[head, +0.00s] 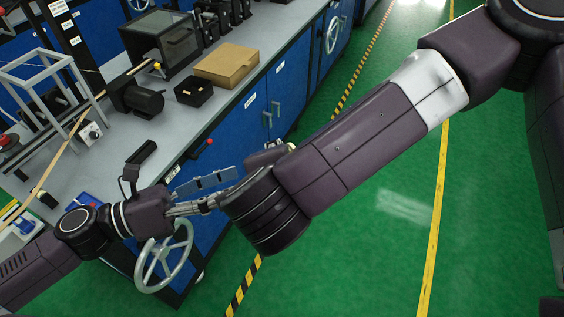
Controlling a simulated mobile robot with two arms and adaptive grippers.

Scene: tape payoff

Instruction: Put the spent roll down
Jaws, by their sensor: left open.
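I cannot make out the spent roll anywhere in the head view. My left gripper (203,207) comes in from the lower left, in front of the blue bench front and above the spoked handwheel. It is open, and I see nothing held between its fingers. Its fingertips lie close to the dark ringed joint of my right arm in the picture; whether they touch it I cannot tell. My right arm crosses from the upper right and hides part of the bench front. I cannot make out the right gripper's fingers.
A grey bench top (190,122) carries a cardboard box (227,67), a small black bin (193,92), a dark motor-like unit (137,97) and a clear-fronted case (160,42). A silver handwheel (164,255) stands at the bench's near end. Green floor (350,245) is open to the right.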

